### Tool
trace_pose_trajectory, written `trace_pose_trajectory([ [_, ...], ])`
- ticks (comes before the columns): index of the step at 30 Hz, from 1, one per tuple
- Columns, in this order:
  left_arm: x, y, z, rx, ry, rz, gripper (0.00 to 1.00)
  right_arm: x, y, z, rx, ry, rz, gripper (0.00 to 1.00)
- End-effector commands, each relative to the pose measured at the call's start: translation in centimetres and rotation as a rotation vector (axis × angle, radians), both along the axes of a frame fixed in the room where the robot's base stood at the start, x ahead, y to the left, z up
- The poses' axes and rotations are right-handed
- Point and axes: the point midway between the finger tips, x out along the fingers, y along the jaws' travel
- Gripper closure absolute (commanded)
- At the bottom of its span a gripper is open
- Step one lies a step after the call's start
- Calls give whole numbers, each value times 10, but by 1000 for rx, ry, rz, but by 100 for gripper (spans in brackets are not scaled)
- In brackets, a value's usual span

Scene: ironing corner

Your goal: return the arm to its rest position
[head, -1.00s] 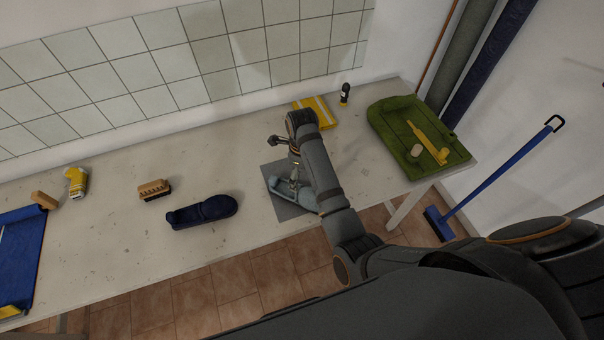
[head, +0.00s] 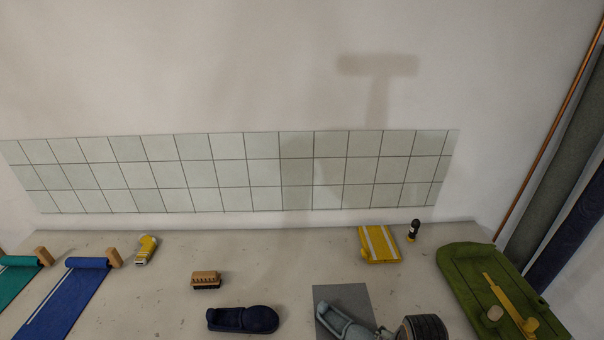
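Part of my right arm (head: 423,328) shows at the bottom edge, as a dark ribbed link over the table. A pale blue-grey iron-like object (head: 345,322) lies on a grey mat (head: 355,295) just left of the arm link. Its lower end is cut off or hidden, so I cannot tell whether anything touches it. My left arm and gripper are not in view.
A navy iron-like object (head: 243,319), brush (head: 206,280), yellow-white bottle (head: 146,249) and rolled blue cloth (head: 72,295) are to the left. Table (head: 290,262) is bare mid-back.

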Motion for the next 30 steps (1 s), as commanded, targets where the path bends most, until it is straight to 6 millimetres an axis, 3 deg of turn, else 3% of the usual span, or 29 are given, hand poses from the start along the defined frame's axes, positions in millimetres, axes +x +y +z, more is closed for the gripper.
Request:
trace_pose_trajectory([
  [6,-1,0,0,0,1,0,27,-35,-8,19,-115,-23,439,6],
  [16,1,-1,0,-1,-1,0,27,-72,-7,49,-261,-42,964,6],
  [26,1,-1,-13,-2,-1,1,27,-55,-17,-68,-236,-1,946,6],
  [30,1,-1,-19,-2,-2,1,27,-59,-22,-130,-225,21,941,6],
])
